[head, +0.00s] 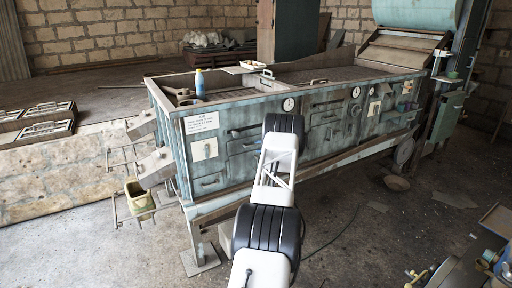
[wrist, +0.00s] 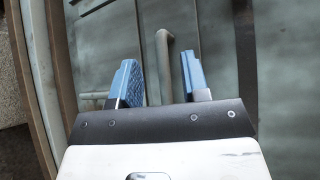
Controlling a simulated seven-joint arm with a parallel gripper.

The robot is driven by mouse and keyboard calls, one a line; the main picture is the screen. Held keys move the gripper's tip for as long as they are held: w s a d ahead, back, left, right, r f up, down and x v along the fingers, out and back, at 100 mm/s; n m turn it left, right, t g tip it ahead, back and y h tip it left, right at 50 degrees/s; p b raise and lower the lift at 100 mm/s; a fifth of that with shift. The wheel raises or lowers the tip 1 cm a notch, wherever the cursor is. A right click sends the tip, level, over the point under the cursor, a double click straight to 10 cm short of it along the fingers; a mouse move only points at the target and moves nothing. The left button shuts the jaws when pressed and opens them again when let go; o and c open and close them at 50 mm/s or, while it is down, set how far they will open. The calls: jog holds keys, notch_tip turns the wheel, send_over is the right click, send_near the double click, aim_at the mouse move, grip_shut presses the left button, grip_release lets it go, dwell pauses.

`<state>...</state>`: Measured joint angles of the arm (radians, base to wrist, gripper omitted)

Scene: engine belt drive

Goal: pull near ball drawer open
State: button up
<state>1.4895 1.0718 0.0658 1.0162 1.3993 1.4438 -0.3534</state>
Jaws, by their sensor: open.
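In the wrist view, my gripper (wrist: 156,64) is open, with one blue-padded finger on each side of a grey bar handle (wrist: 164,80). The handle's bar runs upright in that picture and bends at its top toward the greenish drawer front (wrist: 215,60). Gaps show between the bar and both fingers; I cannot tell how deep the bar sits between them. In the head view, my own arm hides the gripper and the handle, in front of the long teal cabinet (head: 240,135). Which drawer this is cannot be told from that view.
A blue bottle (head: 200,84) and a small tray (head: 253,65) sit on the cabinet's top. Metal brackets with a yellowish bucket (head: 138,196) stick out at its left end. A sloping rail (head: 350,168) runs below the front. The floor before it is largely clear.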

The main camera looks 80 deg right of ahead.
aim_at(256, 145)
jog(key=s+d+h, duration=0.1)
jog(key=s+d, duration=0.2)
jog(key=s, duration=0.2)
jog(key=shift+d+f+t, duration=0.25)
jog(key=shift+t, duration=0.15)
jog(key=shift+w+f, duration=0.2)
jog(key=shift+w, duration=1.1)
jog(key=shift+w+f, duration=0.15)
jog(key=shift+w, duration=1.15)
jog(key=shift+w+f, duration=0.2)
jog(key=shift+w, duration=1.1)
grip_shut()
